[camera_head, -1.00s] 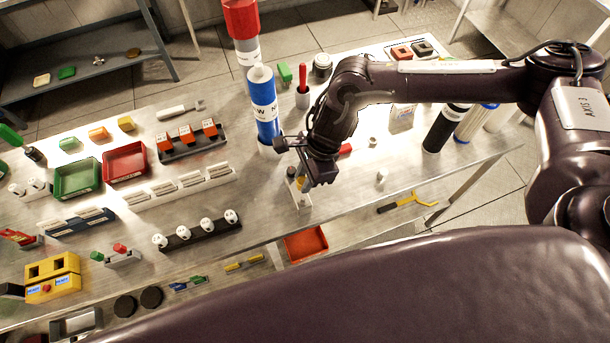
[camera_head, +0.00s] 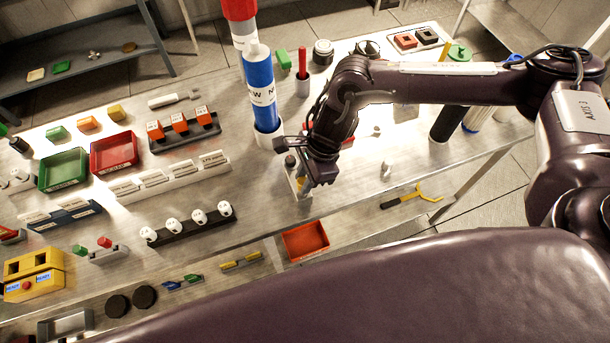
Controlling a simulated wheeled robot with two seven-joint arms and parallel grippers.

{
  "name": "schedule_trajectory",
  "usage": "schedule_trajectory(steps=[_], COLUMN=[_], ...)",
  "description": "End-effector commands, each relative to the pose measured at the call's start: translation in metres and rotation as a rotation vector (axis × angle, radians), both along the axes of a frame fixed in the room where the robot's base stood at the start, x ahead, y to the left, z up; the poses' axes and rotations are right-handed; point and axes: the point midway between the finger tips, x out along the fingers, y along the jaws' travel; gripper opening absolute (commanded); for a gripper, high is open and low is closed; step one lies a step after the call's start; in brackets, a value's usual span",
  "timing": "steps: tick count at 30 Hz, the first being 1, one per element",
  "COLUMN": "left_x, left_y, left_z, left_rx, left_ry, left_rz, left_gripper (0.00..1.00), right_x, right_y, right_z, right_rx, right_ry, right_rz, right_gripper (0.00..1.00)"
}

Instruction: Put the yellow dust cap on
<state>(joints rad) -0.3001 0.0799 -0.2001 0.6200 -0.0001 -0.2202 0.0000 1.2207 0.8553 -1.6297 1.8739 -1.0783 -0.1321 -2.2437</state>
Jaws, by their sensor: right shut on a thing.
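My right gripper (camera_head: 303,178) is at the white block-shaped fixture (camera_head: 300,192) near the table's middle front. It points down and is shut on a small part that its own fingers mostly hide; I cannot tell the part's colour. A dark round tip shows on the fixture just left of the fingers. A small yellow piece (camera_head: 116,113) lies at the table's back left, beside an orange one (camera_head: 88,123) and a green one (camera_head: 57,132); I cannot tell whether it is the dust cap. My left gripper is not in view.
A blue-and-white cylinder (camera_head: 262,90) stands upright close behind the gripper. A black rack with several white fittings (camera_head: 187,224) and a white strip rack (camera_head: 170,178) lie to the left. Red (camera_head: 115,152) and green (camera_head: 62,170) trays stand farther left. A small white piece (camera_head: 386,168) stands to the right.

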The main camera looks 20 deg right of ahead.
Motion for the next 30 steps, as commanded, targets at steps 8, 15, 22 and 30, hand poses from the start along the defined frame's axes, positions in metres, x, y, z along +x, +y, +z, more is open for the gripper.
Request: schedule_trajectory(steps=[8, 15, 22, 30], left_x=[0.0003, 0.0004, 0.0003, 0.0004], left_y=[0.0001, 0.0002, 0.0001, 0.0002], left_z=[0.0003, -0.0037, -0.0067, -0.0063], left_rx=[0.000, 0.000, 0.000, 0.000], left_ry=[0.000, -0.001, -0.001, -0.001], left_rz=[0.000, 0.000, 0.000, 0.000], left_gripper=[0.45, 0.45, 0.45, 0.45], right_x=[0.0000, 0.0000, 0.0000, 0.0000], right_y=[-0.0001, 0.0000, -0.0002, -0.0002], right_z=[0.0003, -0.0010, -0.0001, 0.0003], right_rx=[0.000, 0.000, 0.000, 0.000], right_ry=[0.000, 0.000, 0.000, 0.000], right_rz=[0.000, 0.000, -0.001, 0.000], right_gripper=[0.03, 0.03, 0.03, 0.03])
